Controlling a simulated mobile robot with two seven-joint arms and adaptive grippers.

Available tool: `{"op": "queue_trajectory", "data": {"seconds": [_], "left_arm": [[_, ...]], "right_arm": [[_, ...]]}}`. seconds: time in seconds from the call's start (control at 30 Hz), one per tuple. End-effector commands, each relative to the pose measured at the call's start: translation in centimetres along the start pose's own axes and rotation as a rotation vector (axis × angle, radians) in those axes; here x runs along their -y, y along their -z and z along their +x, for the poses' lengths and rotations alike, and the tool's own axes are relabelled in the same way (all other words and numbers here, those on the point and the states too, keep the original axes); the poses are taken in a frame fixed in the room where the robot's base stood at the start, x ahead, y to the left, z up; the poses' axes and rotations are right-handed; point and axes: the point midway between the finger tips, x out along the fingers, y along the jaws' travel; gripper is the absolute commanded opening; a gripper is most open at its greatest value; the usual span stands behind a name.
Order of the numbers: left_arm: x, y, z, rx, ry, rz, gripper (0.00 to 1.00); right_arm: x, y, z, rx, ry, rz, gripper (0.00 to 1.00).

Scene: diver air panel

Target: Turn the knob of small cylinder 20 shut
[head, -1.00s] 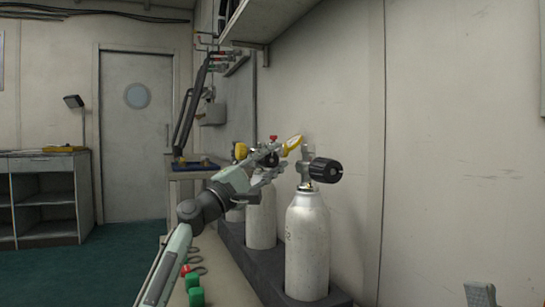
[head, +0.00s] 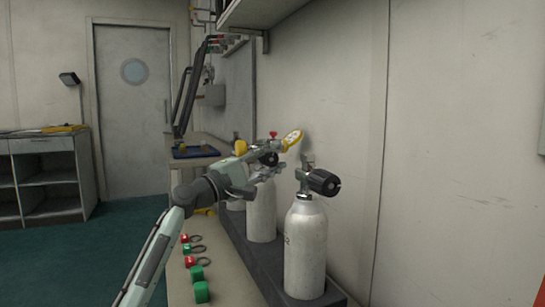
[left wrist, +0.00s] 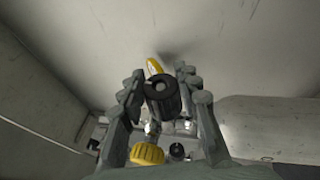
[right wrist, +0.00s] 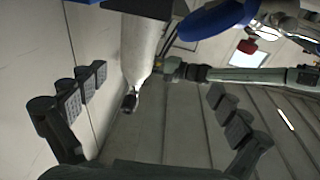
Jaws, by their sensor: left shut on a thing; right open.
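Small grey-white cylinders stand in a row in a dark rack along the wall: a front one (head: 305,250), a middle one (head: 262,208) and one farther back, mostly hidden. I cannot read which is number 20. The front one has a black side knob (head: 323,182), with nothing touching it. My left gripper (head: 268,166) is at the middle cylinder's valve. In the left wrist view it is shut on a black knob (left wrist: 163,97) between its fingers. My right gripper (right wrist: 150,105) is open and empty; a cylinder (right wrist: 138,50) with a black knob (right wrist: 130,103) shows beyond it.
A yellow gauge (head: 292,140) and a red knob (head: 273,134) are close to my left gripper. The dark rack (head: 257,270) runs along the wall. Green blocks (head: 201,291) and several rings lie on the bench to its left. A shelf (head: 275,12) hangs above.

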Motion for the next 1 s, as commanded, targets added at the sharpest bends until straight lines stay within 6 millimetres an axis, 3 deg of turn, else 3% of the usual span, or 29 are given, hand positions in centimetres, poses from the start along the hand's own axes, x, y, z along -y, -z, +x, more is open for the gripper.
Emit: {"op": "queue_trajectory", "data": {"seconds": [0.13, 0.17, 0.3, 0.67, 0.77, 1.0], "left_arm": [[0.0, 0.0, 0.0, 0.0, 0.0, -0.002, 0.03], [0.0, 0.0, 0.0, 0.0, 0.0, -0.002, 0.35], [0.0, 0.0, 0.0, 0.0, 0.0, -0.002, 0.53], [0.1, 0.1, -0.4, -0.001, 0.0, -0.002, 0.54], [0.1, 0.1, -1.5, -0.001, -0.001, -0.001, 0.54], [0.1, 0.1, -6.5, -0.003, 0.0, 0.0, 0.54]], "right_arm": [[0.0, 0.0, 0.0, -0.002, 0.0, 0.0, 1.0], [0.0, 0.0, 0.0, -0.002, 0.0, 0.0, 1.0], [0.0, 0.0, 0.0, -0.003, 0.0, 0.0, 1.0], [0.0, 0.1, 0.0, -0.004, 0.0, 0.0, 1.0], [0.0, 0.1, 0.0, -0.004, 0.0, 0.0, 1.0], [0.0, 0.1, 0.0, -0.004, 0.0, 0.0, 1.0]]}}
